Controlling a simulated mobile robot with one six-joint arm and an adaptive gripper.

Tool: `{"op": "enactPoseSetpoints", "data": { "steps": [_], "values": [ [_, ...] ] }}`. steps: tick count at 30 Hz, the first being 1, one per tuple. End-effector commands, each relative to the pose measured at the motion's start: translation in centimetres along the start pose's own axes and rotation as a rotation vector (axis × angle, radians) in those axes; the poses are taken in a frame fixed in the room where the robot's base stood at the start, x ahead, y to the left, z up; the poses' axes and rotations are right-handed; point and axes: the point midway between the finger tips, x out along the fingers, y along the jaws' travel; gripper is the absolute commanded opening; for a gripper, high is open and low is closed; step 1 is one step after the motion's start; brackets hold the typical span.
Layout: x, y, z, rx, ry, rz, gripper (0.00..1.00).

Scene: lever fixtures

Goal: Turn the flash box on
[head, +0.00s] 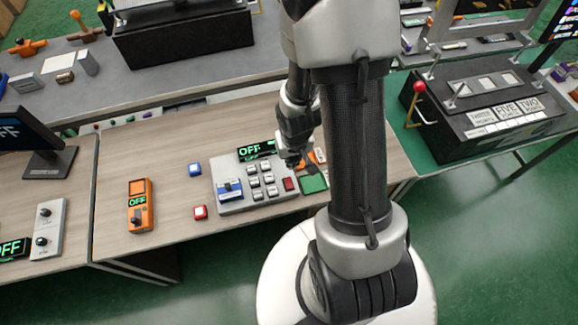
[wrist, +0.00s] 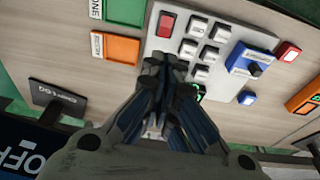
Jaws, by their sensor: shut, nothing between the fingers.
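No readable label marks the flash box. My gripper (head: 293,163) is shut and empty by the panel's far right corner. In the wrist view my gripper (wrist: 163,65) covers part of the panel (wrist: 215,75), with the red rocker (wrist: 167,24) just beyond the fingertips. Whether the fingers touch the panel cannot be told. An orange box (head: 140,205), also with an OFF display, stands to the left.
A blue button (head: 195,169) and a red button (head: 200,212) sit left of the panel. A green square (head: 313,183) and an orange tray (wrist: 122,48) lie beside it. A black lever machine (head: 480,105) stands on the right. Desk between orange box and panel is mostly clear.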

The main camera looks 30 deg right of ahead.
Motion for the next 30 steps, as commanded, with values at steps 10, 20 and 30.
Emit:
{"op": "enactPoseSetpoints", "data": {
  "steps": [10, 20, 30],
  "values": [
    [5.9, 0.0, 0.2, 0.0, -0.002, 0.0, 0.0],
    [11.9, 0.0, 0.1, 0.0, -0.003, 0.0, 0.0],
    [13.7, 0.0, 0.0, 0.0, 0.0, 0.001, 0.0]
  ]
}}
